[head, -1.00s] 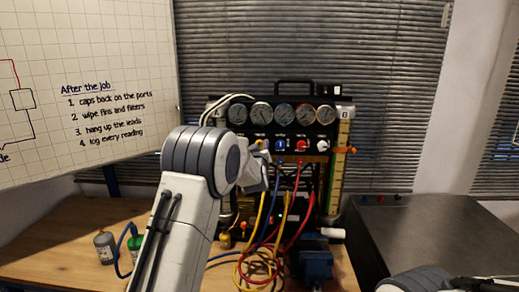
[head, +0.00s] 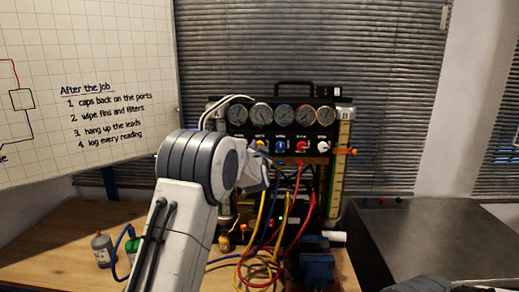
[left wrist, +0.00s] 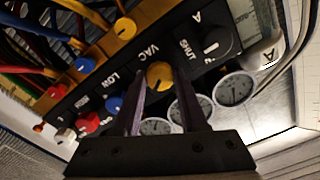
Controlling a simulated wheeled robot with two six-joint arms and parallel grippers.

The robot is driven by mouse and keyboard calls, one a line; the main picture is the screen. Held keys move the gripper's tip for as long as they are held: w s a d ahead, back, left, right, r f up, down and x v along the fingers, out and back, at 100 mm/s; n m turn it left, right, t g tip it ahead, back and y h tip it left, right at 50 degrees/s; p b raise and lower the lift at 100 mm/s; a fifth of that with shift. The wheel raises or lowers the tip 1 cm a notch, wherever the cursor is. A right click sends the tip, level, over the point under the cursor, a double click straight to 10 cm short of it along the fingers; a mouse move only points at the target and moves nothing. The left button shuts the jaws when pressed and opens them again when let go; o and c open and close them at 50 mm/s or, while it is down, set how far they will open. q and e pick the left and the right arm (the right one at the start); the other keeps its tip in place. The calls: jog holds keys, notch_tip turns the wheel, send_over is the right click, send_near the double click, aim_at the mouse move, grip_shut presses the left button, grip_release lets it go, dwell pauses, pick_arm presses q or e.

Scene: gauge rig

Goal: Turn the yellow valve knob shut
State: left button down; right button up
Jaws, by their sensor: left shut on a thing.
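The yellow valve knob (left wrist: 159,75) is on the black panel of the gauge rig (head: 275,133), beside the lettering VAC. In the left wrist view it sits between the two dark fingers of my left gripper (left wrist: 160,82), which is shut on it. In the head view the yellow knob (head: 262,147) shows only in part, past my left gripper (head: 261,158). The way the knob points is hard to make out. My right gripper is out of view.
A blue knob (left wrist: 115,104), a red knob (left wrist: 88,123) and a black knob marked SHUT (left wrist: 212,42) are nearby. Gauges (head: 283,115) line the panel top. Yellow, blue and red hoses (head: 297,235) hang in front. A vise (head: 319,265) stands at lower right.

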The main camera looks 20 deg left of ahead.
pick_arm(q)
jog(key=m+p, duration=0.1)
jog(key=m, duration=0.5)
jog(key=shift+d, duration=0.1)
jog(key=shift+m, duration=0.4)
jog(key=shift+c, duration=2.2)
grip_release()
jog(key=shift+s, duration=0.1)
jog(key=b+v, duration=0.3)
jog(key=v, duration=0.7)
jog(key=shift+b, duration=0.4)
